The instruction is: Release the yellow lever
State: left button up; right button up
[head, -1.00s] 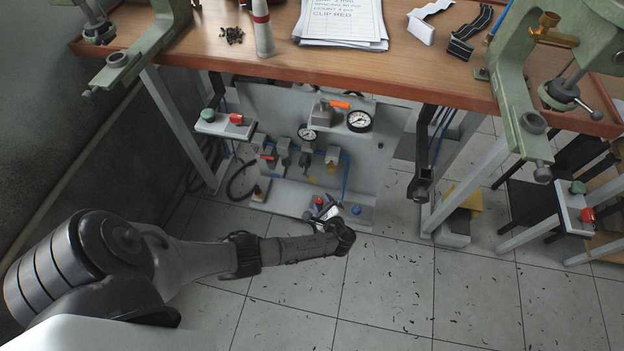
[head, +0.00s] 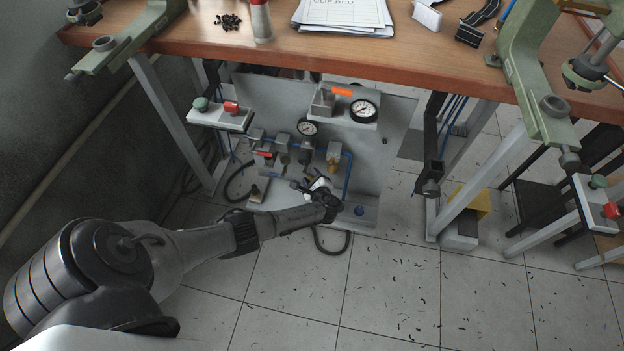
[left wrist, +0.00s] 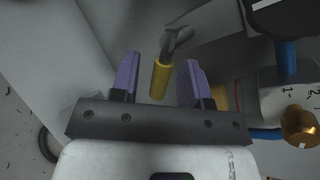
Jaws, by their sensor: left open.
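The yellow lever (left wrist: 160,78) shows in the left wrist view, a yellow sleeve on a grey metal arm. It appears between the two purple-faced fingers of my left gripper (left wrist: 162,62). The fingers are apart, with visible gaps on both sides of the sleeve; whether it lies at finger depth I cannot tell. In the head view my left gripper (head: 318,184) is low in front of the grey pneumatic panel (head: 385,120) under the bench. It hides the lever there. My right gripper is not in view.
The panel carries gauges (head: 363,110), an orange-handled valve (head: 341,92), a red handle (head: 263,154) and a brass fitting (head: 333,152). The wooden bench top (head: 400,60) overhangs it. A bench leg and a yellow pedal guard (head: 470,200) stand at right. Tiled floor in front is largely free.

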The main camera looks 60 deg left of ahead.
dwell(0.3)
pick_arm(q)
grip_shut()
jog(key=shift+r+n+h+p, duration=0.4)
jog(key=shift+n+p, duration=0.1)
jog(key=shift+p, duration=0.4)
jog(key=shift+w+d+n+t+h, duration=0.15)
jog(key=shift+w+n+t+h, duration=0.1)
jog(key=shift+n+t+h, duration=0.05)
jog(key=shift+f, duration=0.1)
grip_release()
